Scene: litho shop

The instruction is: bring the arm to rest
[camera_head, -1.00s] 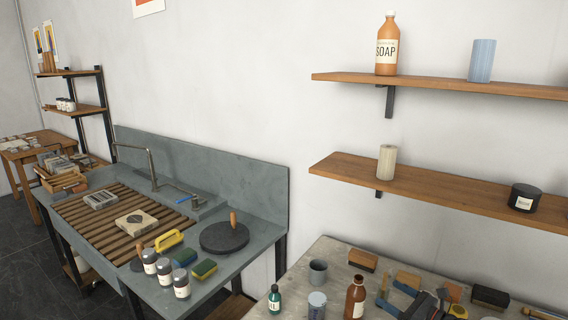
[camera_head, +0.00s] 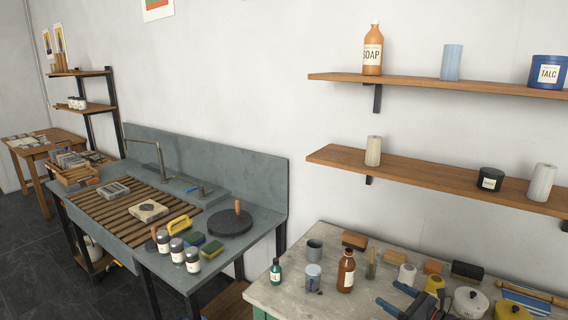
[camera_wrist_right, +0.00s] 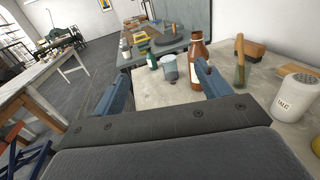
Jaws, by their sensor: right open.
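My right gripper (camera_head: 391,297) shows at the bottom of the head view, over the grey worktable (camera_head: 300,291). Its two blue fingers are spread apart and point left, with nothing between them. In the right wrist view the open fingers (camera_wrist_right: 160,68) frame bare table, with a brown bottle (camera_wrist_right: 197,53) and a grey tin (camera_wrist_right: 169,68) beyond the tips. The brown bottle also stands left of the gripper in the head view (camera_head: 346,272). My left gripper is not visible.
A green bottle (camera_head: 275,272), a grey cup (camera_head: 314,250), brushes and a talc shaker (camera_wrist_right: 294,97) stand around on the table. Two wall shelves (camera_head: 420,178) (camera_head: 430,88) hang above it. A sink counter (camera_head: 262,225) stands to the left. Open floor (camera_wrist_right: 75,85) shows left in the wrist view.

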